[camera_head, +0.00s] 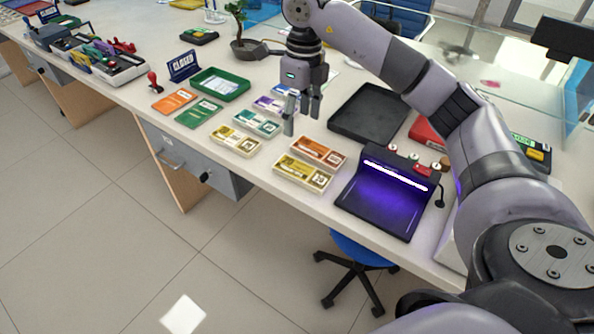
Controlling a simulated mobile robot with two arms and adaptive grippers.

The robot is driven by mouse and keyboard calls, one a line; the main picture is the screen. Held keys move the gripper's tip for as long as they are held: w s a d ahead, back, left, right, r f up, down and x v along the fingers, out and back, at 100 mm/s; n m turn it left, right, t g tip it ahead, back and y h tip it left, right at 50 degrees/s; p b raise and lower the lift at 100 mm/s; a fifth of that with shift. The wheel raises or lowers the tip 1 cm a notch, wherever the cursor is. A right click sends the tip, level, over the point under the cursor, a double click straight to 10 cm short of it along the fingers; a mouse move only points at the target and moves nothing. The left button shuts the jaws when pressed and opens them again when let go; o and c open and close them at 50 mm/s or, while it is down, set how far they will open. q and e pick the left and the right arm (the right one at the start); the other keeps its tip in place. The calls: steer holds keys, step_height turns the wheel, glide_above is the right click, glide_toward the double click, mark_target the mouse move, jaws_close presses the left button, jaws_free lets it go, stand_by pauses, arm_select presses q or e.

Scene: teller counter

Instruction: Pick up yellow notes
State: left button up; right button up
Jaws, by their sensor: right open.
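One bundle of yellow notes (235,141) lies near the counter's front edge, left of my right gripper. A second yellow bundle (302,174) lies at the front edge, just in front of an orange bundle (318,152). My right gripper (302,116) is open and empty, fingers pointing down above the note bundles. In the picture it is above and between the two yellow bundles, apart from both. Its fingers are near a teal bundle (258,123) and purple and blue bundles behind, which it partly hides. My left gripper is not in view.
A black tray (345,122) lies right of the gripper, with a purple-lit device (383,201) in front of it. A green tray (221,96), a closed sign (183,66) and a small potted tree (240,46) stand left. A blue stool (358,250) stands below the counter.

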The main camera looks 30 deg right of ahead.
glide_above(302, 171)
steer(key=shift+h, duration=0.3)
steer(key=f, duration=1)
steer(key=shift+s+d+f+p, duration=0.2)
steer(key=shift+f+p, duration=0.15)
steer(key=shift+w+a+f+p, duration=0.1)
steer(key=shift+f+p, duration=0.15)
steer(key=shift+f, duration=1.3)
steer(key=shift+w+a+f+p, duration=0.1)
steer(key=shift+f+p, duration=0.1)
steer(key=shift+f, duration=1.3)
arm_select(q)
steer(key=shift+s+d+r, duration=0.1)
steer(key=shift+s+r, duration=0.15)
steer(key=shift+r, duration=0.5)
arm_select(e)
steer(key=c, duration=1)
